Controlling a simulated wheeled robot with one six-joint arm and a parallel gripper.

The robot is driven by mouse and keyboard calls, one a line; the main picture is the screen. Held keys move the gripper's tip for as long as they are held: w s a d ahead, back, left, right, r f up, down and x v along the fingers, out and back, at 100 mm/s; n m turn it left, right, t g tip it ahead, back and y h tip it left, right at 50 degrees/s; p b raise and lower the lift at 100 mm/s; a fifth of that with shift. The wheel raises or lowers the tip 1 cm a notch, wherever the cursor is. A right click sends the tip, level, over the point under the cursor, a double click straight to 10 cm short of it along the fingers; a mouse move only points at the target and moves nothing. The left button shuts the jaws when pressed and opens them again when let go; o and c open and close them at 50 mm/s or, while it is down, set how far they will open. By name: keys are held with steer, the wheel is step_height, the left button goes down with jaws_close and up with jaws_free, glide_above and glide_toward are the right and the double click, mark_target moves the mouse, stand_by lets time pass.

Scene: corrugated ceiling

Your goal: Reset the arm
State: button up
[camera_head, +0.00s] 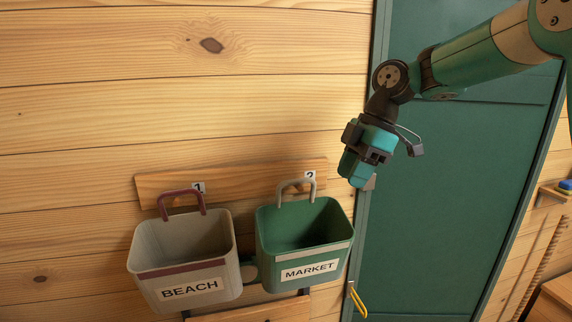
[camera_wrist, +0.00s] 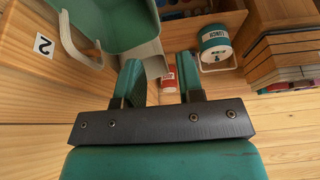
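My arm reaches in from the upper right in the head view, and my gripper (camera_head: 362,178) hangs in front of the green door, above and right of the green MARKET basket. In the wrist view my gripper (camera_wrist: 158,75) has its two green fingers apart with nothing between them, so it is open and empty. The fingers point toward things lower down, and none of those touches them.
A grey BEACH basket (camera_head: 185,245) and the green MARKET basket (camera_head: 305,240) hang from a wooden board (camera_head: 240,180) on the plank wall. The green door (camera_head: 440,200) is at right. A LUNCH container (camera_wrist: 215,45) and a red-and-white can (camera_wrist: 172,78) stand below.

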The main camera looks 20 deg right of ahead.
steer(key=s+a+f+m+b, duration=0.2)
steer(key=s+a, duration=0.3)
steer(key=s, duration=0.1)
steer(key=s+a+f+m+b, duration=0.1)
steer(key=s+a+f+m, duration=0.15)
steer(key=s+a, duration=0.2)
steer(key=s+a+f+m+b, duration=0.1)
steer(key=s+f+m, duration=0.2)
steer(key=s, duration=0.4)
steer(key=s+f+m+b, duration=0.1)
steer(key=s+f+m, duration=0.2)
steer(key=s, duration=0.4)
steer(key=shift+s+a+b, duration=0.3)
steer(key=shift+s+a, duration=0.1)
steer(key=shift+r+m, duration=0.1)
steer(key=shift+m, duration=0.15)
